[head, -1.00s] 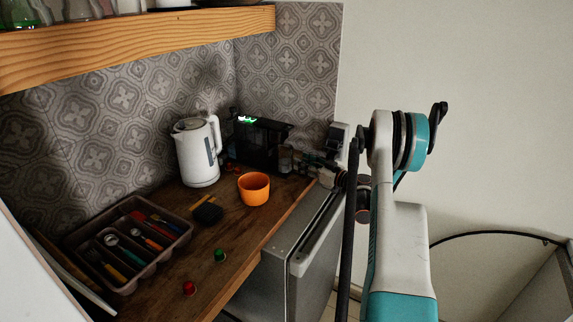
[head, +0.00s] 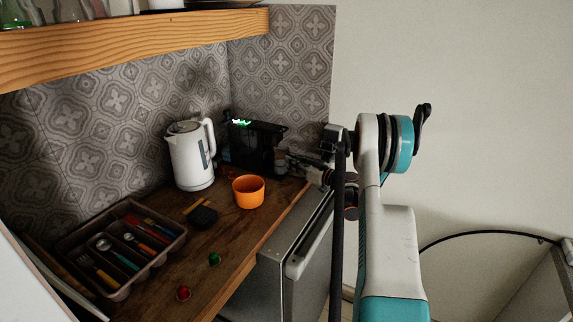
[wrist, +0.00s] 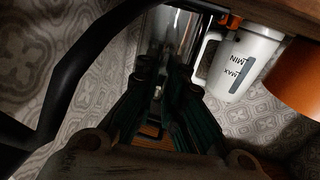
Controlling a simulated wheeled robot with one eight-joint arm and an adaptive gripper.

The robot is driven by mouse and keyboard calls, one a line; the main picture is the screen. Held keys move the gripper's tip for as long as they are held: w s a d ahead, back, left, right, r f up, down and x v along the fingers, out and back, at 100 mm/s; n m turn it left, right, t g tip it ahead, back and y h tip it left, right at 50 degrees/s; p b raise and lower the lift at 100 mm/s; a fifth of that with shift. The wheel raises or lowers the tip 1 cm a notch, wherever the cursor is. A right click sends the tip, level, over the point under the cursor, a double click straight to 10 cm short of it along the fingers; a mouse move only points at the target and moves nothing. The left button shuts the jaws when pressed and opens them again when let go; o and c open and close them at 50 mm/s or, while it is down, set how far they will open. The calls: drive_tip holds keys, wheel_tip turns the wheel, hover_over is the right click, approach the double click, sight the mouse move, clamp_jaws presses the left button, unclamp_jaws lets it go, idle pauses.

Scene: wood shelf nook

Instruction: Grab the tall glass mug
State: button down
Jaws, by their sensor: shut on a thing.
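The tall glass mug (wrist: 172,35) shows in the wrist view as a clear, shiny upright shape at my fingertips. Its outline is dark and partly hidden by the fingers. My gripper (wrist: 165,78) is shut on it. In the head view the mug (head: 281,157) is small and hard to make out at the far right end of the counter, in front of the black machine. My gripper (head: 291,165) reaches it from the right. I cannot tell whether the mug still touches the counter.
An orange bowl (head: 249,192) and a white kettle (head: 190,158) stand left of the mug, with the black machine (head: 253,147) behind. A cutlery tray (head: 165,247), a dark small item (head: 204,217) and red and green knobs lie nearer. A wooden shelf (head: 130,44) hangs above.

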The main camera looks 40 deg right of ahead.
drive_tip(key=shift+r, duration=0.25)
drive_tip(key=shift+d+r+p, duration=0.1)
drive_tip(key=shift+r+p, duration=0.05)
drive_tip(key=shift+p, duration=0.25)
drive_tip(key=p+v, duration=0.3)
drive_tip(key=v, duration=1.4)
drive_tip(key=shift+s, duration=0.4)
